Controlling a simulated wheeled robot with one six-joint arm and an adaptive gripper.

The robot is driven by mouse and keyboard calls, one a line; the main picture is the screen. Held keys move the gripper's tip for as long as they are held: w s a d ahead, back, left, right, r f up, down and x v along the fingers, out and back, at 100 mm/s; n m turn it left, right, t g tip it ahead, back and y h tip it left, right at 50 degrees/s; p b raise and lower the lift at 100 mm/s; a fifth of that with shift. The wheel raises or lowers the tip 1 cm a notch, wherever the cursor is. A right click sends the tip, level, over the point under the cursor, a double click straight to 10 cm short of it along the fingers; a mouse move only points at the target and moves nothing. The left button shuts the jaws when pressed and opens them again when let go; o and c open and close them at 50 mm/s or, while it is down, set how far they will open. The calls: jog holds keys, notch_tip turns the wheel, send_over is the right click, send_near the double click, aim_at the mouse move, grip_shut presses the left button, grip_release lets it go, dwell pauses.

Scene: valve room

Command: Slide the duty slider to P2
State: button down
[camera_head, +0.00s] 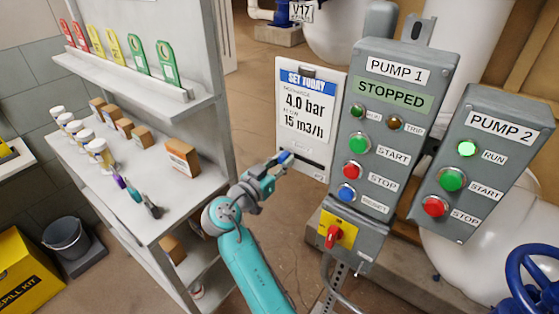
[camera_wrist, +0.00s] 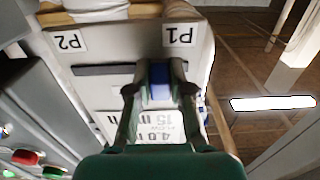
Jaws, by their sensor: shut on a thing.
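The duty slider is a blue knob (camera_wrist: 159,84) in a dark slot (camera_wrist: 108,69) on a pale board. In the wrist view, which is upside down, the knob is at the P1 label (camera_wrist: 180,36) end and the P2 label (camera_wrist: 68,42) is at the other end. My gripper (camera_wrist: 160,91) has its two fingers closed on either side of the blue knob. In the head view my gripper (camera_head: 281,163) is at the left end of the slot, below the SET TODAY sheet (camera_head: 308,104).
The PUMP 1 box (camera_head: 401,130) stands just right of the board, showing STOPPED, with a red switch on yellow (camera_head: 337,233) below. The PUMP 2 box (camera_head: 487,160) is further right. A shelf (camera_head: 165,205) with jars and boxes stands left of my arm.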

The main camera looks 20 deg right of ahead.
aim_at(317, 168)
jog(key=s+d, duration=0.1)
jog(key=s, duration=0.1)
jog(key=s+d, duration=0.4)
jog(key=s, duration=0.1)
jog(key=shift+d, duration=0.15)
jog(key=c, duration=1)
grip_release()
jog(key=shift+d, duration=0.1)
jog(key=shift+c, duration=0.2)
jog(key=shift+s+a, duration=0.1)
jog(key=shift+a, duration=0.25)
jog(key=v, duration=1.1)
jog(key=shift+s, duration=0.15)
jog(key=shift+a, duration=0.1)
